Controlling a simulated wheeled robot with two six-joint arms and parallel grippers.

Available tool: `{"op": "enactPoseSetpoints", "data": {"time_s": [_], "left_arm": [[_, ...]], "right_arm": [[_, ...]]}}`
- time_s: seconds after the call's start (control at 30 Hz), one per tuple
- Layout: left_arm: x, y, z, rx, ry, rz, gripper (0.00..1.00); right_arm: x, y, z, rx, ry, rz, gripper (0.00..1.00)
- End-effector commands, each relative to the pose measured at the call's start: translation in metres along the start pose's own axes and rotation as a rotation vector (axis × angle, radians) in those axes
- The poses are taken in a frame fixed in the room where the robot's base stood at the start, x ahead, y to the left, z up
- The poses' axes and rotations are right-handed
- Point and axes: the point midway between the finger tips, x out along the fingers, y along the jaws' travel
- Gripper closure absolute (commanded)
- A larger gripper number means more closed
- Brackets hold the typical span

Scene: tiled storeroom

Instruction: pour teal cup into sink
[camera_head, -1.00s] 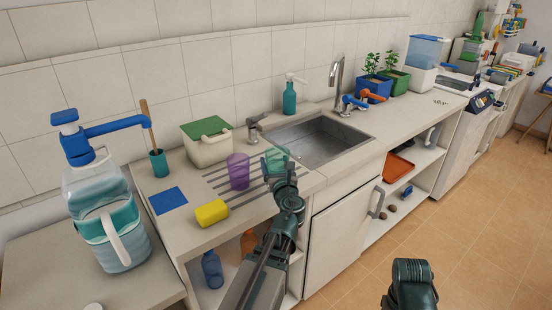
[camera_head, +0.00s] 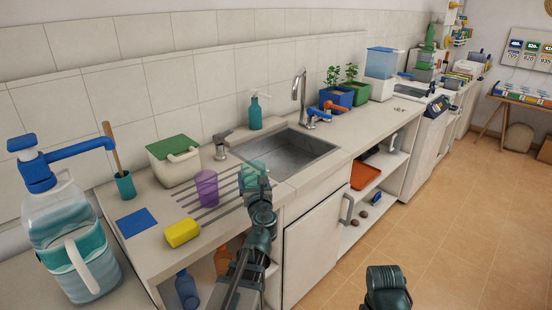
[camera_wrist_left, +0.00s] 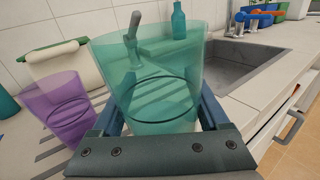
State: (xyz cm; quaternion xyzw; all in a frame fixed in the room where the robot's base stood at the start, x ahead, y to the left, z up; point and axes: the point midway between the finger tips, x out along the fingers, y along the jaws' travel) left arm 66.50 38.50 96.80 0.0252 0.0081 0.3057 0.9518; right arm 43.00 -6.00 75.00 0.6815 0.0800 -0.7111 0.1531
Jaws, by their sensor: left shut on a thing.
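The translucent teal cup (camera_head: 254,172) stands upright in my left gripper (camera_head: 257,187), at the left front corner of the sink (camera_head: 290,153). In the left wrist view the teal cup (camera_wrist_left: 158,85) fills the middle, with the jaws closed on either side of it. I cannot tell whether it holds liquid or still touches the counter. The sink (camera_wrist_left: 240,65) shows to its right in that view. My right gripper (camera_head: 386,285) is at the bottom of the head view, over the floor; its fingers cannot be made out.
A purple cup (camera_head: 206,188) stands close left of the teal cup on the grooved drainboard. A yellow sponge (camera_head: 181,232) and a blue mat (camera_head: 138,222) lie further left. The tap (camera_head: 302,92) and a teal soap bottle (camera_head: 255,112) stand behind the sink.

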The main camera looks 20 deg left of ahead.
Motion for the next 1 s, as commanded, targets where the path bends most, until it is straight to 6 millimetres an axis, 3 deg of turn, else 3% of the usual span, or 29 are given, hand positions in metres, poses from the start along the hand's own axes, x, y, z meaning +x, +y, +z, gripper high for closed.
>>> {"op": "enactPoseSetpoints", "data": {"time_s": [0.03, 0.3, 0.5, 0.7, 1.0], "left_arm": [[0.019, -0.012, -0.003, 0.000, -0.002, -0.031, 0.80], [0.107, -0.086, -0.014, -0.001, -0.015, -0.290, 0.80], [0.162, -0.133, -0.021, -0.002, -0.026, -0.495, 0.80], [0.189, -0.158, -0.025, -0.002, -0.033, -0.625, 0.80], [0.197, -0.166, -0.025, -0.002, -0.036, -0.682, 0.80]], "right_arm": [[0.004, 0.000, 0.000, 0.000, 0.000, 0.000, 0.50], [0.018, -0.002, -0.001, 0.000, 0.000, 0.000, 0.50], [0.028, -0.003, -0.002, 0.000, 0.000, 0.000, 0.50], [0.033, -0.003, -0.002, 0.000, 0.000, 0.000, 0.50], [0.034, -0.003, -0.002, 0.000, 0.000, 0.000, 0.50]]}}
